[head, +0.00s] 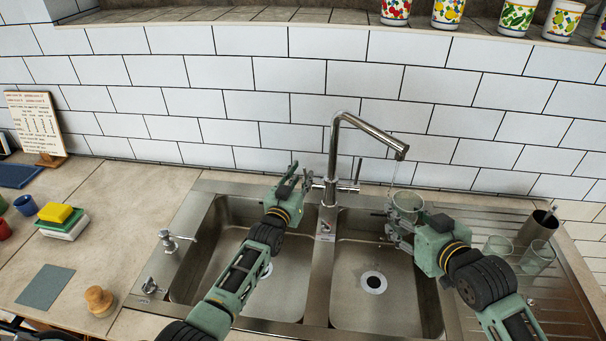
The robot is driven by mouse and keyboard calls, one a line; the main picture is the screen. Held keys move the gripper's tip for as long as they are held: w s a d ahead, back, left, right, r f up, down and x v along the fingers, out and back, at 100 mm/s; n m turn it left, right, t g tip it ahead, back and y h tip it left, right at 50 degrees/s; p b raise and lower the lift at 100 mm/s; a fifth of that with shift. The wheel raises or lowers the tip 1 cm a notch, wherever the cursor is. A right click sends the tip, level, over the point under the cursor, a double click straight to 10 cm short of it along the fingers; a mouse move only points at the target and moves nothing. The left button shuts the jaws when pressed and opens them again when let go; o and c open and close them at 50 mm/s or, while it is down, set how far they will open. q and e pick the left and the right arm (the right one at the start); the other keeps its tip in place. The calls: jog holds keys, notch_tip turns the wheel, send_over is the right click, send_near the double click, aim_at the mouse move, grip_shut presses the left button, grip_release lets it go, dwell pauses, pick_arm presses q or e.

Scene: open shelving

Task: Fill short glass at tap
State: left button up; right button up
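The tap (352,125) rises behind the sink divider, its spout angled over the right basin. A thin stream of water appears to fall from the spout. A short clear glass (407,203) is under the spout, in my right gripper (397,222), which is shut on it; how full it is cannot be made out.
The double sink (190,225) has two empty-looking basins. On the right drainboard (480,205) are clear glasses (497,247) and a dark metal cup (538,228). Patterned cups (447,13) line the ledge above.

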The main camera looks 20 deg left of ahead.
pick_arm(q)
jog(key=shift+w, duration=1)
jog(key=shift+c, duration=0.3)
grip_shut()
